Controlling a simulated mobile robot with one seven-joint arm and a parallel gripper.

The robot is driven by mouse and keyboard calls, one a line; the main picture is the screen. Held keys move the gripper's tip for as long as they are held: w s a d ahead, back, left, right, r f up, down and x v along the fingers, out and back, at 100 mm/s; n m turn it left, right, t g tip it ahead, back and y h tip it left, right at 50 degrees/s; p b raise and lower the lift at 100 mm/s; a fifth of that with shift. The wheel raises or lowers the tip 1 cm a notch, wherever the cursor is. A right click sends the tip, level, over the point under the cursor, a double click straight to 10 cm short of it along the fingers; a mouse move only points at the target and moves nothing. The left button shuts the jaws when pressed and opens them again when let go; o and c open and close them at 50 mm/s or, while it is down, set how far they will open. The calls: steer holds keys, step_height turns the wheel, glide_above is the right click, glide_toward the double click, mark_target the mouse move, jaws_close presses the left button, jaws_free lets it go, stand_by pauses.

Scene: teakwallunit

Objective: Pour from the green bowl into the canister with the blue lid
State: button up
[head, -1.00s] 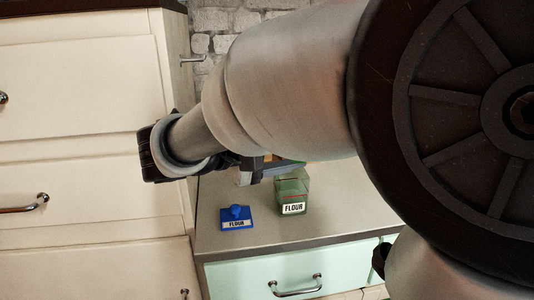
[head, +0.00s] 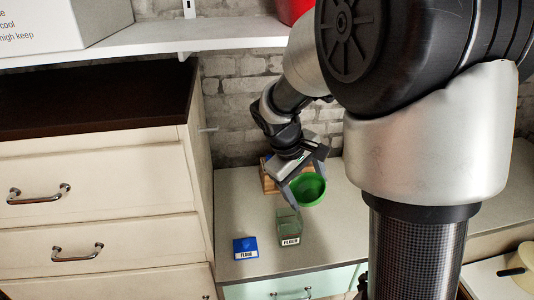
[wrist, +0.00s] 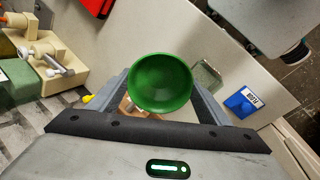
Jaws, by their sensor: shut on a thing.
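The green bowl (head: 309,190) is held between the fingers of my gripper (head: 304,182), above the counter and just behind and right of the canister. The wrist view shows the bowl (wrist: 160,82) from above, open side toward the camera; I cannot make out any contents. The canister (head: 288,228) is a greenish see-through box with a FLOUR label, standing upright and open on the counter; it also shows in the wrist view (wrist: 206,75), partly behind the bowl. Its blue lid (head: 245,247), also labelled FLOUR, lies on the counter left of it.
A wooden object (head: 268,180) stands behind my gripper near the brick wall. A white drawer unit (head: 100,190) rises left of the counter. A shelf (head: 150,40) with a red container (head: 291,9) hangs above. The counter (head: 238,205) around the lid is mostly clear.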

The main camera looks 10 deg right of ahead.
mark_target(316, 184)
steer(key=p, duration=0.1)
steer(key=d+y+p, duration=0.1)
steer(key=d+g+y+p, duration=0.1)
steer(key=shift+w+r+p, duration=0.3)
steer(key=shift+w, duration=0.1)
steer(key=shift+w+d+f+y+p, duration=0.5)
steer(key=shift+y+p, duration=0.3)
steer(key=shift+p, duration=0.4)
steer(key=shift+w+f+b, duration=0.1)
steer(key=shift+f+b, duration=0.1)
steer(key=shift+b, duration=0.15)
steer(key=shift+a+r, duration=0.1)
steer(key=shift+r, duration=0.9)
steer(key=shift+r+y, duration=0.4)
steer(key=shift+r, duration=0.2)
